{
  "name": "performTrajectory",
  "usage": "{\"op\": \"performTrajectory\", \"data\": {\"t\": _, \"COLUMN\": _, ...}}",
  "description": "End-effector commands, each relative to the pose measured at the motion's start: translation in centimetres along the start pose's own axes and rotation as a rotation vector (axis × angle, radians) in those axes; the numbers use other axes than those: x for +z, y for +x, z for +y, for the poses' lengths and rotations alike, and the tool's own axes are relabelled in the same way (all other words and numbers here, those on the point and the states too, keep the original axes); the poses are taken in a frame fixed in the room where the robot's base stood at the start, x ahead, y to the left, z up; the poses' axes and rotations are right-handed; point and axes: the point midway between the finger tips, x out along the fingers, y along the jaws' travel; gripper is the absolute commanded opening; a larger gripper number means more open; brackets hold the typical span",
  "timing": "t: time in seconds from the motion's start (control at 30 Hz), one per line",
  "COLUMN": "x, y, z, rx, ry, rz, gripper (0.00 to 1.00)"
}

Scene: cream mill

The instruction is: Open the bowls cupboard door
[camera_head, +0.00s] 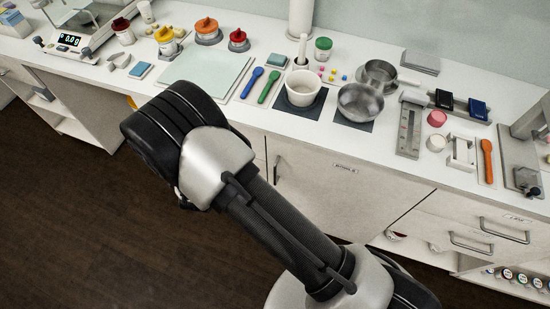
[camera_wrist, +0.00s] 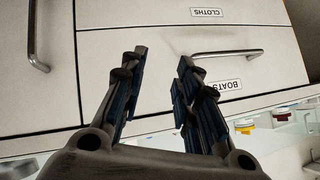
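The cupboard door (camera_head: 330,195) in the head view is pale, shut, and has a small label too blurred to read surely. Its upright metal handle (camera_head: 277,168) is near its left edge. In the wrist view, where the counter is at the bottom, a pale shut door (camera_wrist: 30,95) with a metal handle (camera_wrist: 35,40) is at the left; it appears to be the same door. My gripper (camera_wrist: 162,55) is open and empty in front of the drawer fronts, apart from that handle. In the head view my arm hides the gripper.
Drawers labelled CLOTHS (camera_wrist: 205,12) and BOATS (camera_wrist: 222,86) are shut in the wrist view; a drawer handle (camera_wrist: 228,53) lies right of my fingers. The counter (camera_head: 300,130) holds a mortar, pans and jars. The dark floor (camera_head: 80,210) is clear at left.

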Motion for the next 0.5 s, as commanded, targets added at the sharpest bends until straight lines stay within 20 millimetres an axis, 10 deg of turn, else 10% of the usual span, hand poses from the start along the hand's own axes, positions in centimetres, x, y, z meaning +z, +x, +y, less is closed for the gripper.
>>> {"op": "performTrajectory", "data": {"t": 0.2, "x": 8.9, "y": 1.9, "z": 9.6, "rx": 0.061, "ry": -0.126, "rz": 0.267, "gripper": 0.29}}
{"op": "performTrajectory", "data": {"t": 0.5, "x": 12.0, "y": -0.6, "z": 20.6, "rx": 0.015, "ry": -0.321, "rz": 0.623, "gripper": 0.29}}
